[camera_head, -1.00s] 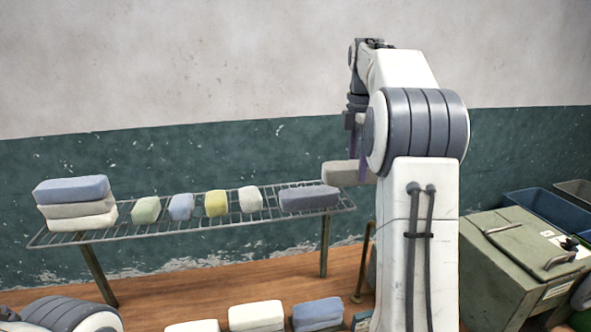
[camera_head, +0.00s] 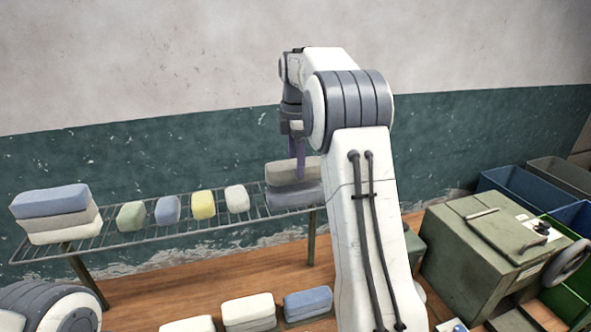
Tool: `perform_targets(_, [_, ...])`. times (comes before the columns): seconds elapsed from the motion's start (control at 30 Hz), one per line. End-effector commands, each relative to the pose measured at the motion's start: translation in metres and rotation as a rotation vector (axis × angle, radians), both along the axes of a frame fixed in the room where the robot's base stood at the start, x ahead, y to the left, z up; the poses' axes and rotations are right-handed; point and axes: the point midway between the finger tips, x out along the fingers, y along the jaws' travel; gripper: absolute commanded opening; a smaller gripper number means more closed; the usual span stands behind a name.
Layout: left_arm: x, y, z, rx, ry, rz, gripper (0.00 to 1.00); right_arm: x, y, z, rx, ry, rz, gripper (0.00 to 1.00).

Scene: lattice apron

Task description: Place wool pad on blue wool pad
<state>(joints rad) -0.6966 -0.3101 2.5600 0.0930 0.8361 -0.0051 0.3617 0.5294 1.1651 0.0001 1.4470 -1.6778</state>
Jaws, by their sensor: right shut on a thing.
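A grey-beige wool pad (camera_head: 284,172) is held by my right gripper (camera_head: 298,172), whose purple fingers come down onto it. It is over a dark blue-grey pad (camera_head: 287,197) lying at the right end of the wire rack (camera_head: 150,240). The two edges line up closely in the picture; I cannot tell if they touch. My right arm hides the right side of both pads. My left gripper is out of view.
A stack with a blue pad (camera_head: 50,200) on top is at the rack's left end. Several small coloured pads, such as a yellow one (camera_head: 203,205), lie between. More pads lie below on the wooden surface (camera_head: 160,290). A green metal box (camera_head: 475,245) and bins (camera_head: 522,193) stand at right.

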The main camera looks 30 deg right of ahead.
Motion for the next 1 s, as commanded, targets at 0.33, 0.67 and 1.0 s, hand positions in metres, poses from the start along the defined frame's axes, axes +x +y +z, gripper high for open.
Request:
perform_targets(0.33, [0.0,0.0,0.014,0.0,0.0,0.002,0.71,-0.001,0.001,-0.035,0.0,0.0,0.001,0.2])
perform_targets(0.67, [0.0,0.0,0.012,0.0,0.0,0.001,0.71,0.0,0.001,-0.038,0.0,0.0,0.001,0.81])
perform_targets(1.0, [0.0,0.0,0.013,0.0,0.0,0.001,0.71,0.0,0.001,-0.035,0.0,0.0,0.001,1.0])
